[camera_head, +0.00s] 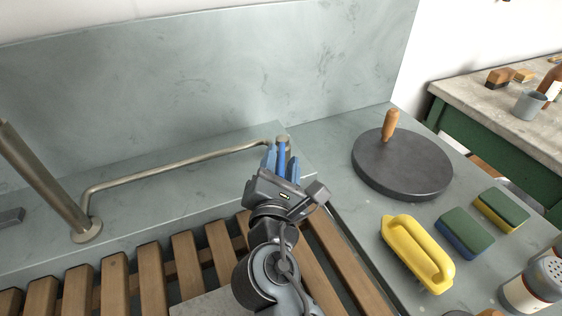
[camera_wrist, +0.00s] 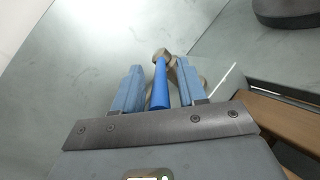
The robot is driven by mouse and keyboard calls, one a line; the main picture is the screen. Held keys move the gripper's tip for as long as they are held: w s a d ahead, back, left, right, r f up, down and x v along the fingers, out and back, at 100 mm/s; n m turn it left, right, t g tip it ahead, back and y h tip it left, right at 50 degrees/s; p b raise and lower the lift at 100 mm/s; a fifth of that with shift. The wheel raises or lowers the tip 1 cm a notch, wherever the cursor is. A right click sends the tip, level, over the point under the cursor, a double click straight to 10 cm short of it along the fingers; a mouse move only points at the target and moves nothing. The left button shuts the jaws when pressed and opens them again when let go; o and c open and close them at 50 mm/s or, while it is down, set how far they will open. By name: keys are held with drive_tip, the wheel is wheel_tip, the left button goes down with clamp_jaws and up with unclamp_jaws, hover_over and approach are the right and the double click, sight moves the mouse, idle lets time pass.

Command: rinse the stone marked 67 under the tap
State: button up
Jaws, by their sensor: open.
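The tap's metal pipe (camera_head: 175,172) runs along the back ledge of the sink, and its right end is near my gripper (camera_head: 281,163). A blue lever (camera_wrist: 160,86) with a round metal end (camera_wrist: 163,56) lies between my two blue fingers in the wrist view. My gripper (camera_wrist: 157,88) is open, with a finger on each side of the lever; I cannot tell whether either touches it. A grey slab (camera_head: 198,304) on the wooden slats shows only partly at the bottom, behind my arm. No number 67 is visible on it.
Wooden slats (camera_head: 187,258) span the sink. On the right counter are a round dark disc (camera_head: 402,166) with a wooden handle, a yellow-handled brush (camera_head: 417,252), two sponges (camera_head: 465,232) and a shaker (camera_head: 533,286). A thick metal post (camera_head: 45,180) stands at left.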

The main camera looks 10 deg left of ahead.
drive_tip(key=shift+s, duration=0.15)
drive_tip(key=s, duration=0.7)
drive_tip(key=shift+s+b, duration=0.25)
drive_tip(key=shift+b, duration=0.1)
